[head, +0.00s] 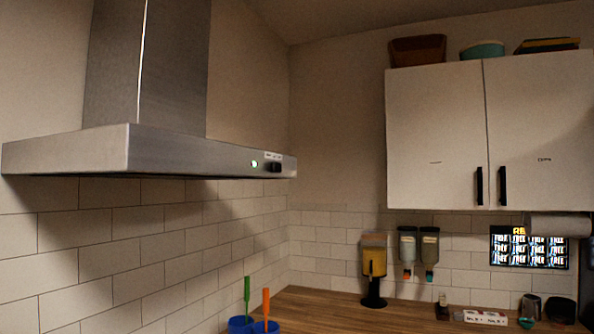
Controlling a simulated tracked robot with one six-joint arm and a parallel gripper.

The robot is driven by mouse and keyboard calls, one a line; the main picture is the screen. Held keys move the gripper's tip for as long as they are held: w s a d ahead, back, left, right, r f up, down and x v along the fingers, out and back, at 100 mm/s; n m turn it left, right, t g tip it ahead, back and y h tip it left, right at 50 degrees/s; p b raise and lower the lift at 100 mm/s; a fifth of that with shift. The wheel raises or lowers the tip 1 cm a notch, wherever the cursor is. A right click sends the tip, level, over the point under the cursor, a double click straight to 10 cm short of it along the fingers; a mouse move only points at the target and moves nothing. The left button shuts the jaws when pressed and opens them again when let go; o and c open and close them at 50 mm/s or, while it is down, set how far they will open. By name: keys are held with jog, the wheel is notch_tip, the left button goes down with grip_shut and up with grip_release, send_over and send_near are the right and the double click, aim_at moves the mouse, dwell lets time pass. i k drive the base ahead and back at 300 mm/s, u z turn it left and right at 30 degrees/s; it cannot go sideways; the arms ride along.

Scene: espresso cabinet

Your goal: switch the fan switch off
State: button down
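A steel range hood (120,148) hangs on the left wall. On the right part of its front edge is a small black switch (275,167) under a white label. Left of the switch a round green light (254,163) is lit. The switch is too small in the picture to tell its position. My gripper is not in view.
A white two-door wall cabinet (435,137) is shut at the right, with bowls and boxes on top. The wooden counter (330,307) below holds a dispenser (374,268), blue cups (240,325) with utensils and small items. The space before the hood is clear.

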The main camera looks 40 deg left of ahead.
aim_at(276, 166)
jog(key=z, duration=0.05)
jog(key=i, duration=2.4)
jog(key=u, duration=2.85)
